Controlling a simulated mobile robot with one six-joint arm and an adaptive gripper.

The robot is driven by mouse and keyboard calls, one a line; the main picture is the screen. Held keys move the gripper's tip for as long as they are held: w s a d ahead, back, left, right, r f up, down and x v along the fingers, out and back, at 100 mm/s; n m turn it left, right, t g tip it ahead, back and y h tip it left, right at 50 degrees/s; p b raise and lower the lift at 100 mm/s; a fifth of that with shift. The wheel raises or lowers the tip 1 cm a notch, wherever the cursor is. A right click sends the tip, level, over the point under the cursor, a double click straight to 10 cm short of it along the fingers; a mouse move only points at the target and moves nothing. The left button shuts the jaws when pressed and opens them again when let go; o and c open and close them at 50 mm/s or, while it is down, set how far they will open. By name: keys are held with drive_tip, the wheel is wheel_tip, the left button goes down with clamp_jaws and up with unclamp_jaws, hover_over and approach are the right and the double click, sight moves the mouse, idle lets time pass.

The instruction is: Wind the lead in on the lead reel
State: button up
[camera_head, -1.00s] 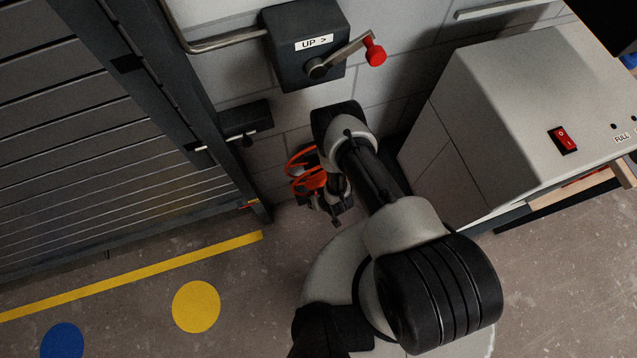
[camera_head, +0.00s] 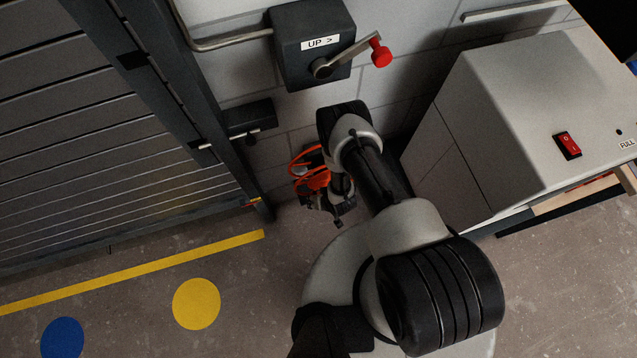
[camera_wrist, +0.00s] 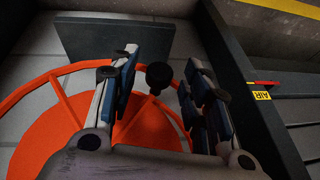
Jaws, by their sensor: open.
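The lead reel (camera_head: 311,176) is orange and sits low by the wall, partly hidden behind my arm in the head view. In the wrist view the orange reel (camera_wrist: 70,130) fills the lower left, with a rim and spokes. A dark round knob (camera_wrist: 158,76) shows between my fingers, apart from both pads as far as I can see. My gripper (camera_wrist: 160,90) is open, its two fingers with blue pads on either side of the knob. In the head view my gripper (camera_head: 338,212) is small and partly hidden beside the reel. I cannot make out the lead.
A dark box (camera_head: 312,45) with an "UP >" label and a red-handled crank (camera_head: 380,53) is on the wall above. A slatted shutter (camera_head: 90,150) stands left, a pale cabinet (camera_head: 530,110) with a red switch (camera_head: 569,145) right. Floor at front left is clear.

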drive_tip(key=v, duration=0.7)
drive_tip(key=shift+r, duration=0.2)
idle(0.4)
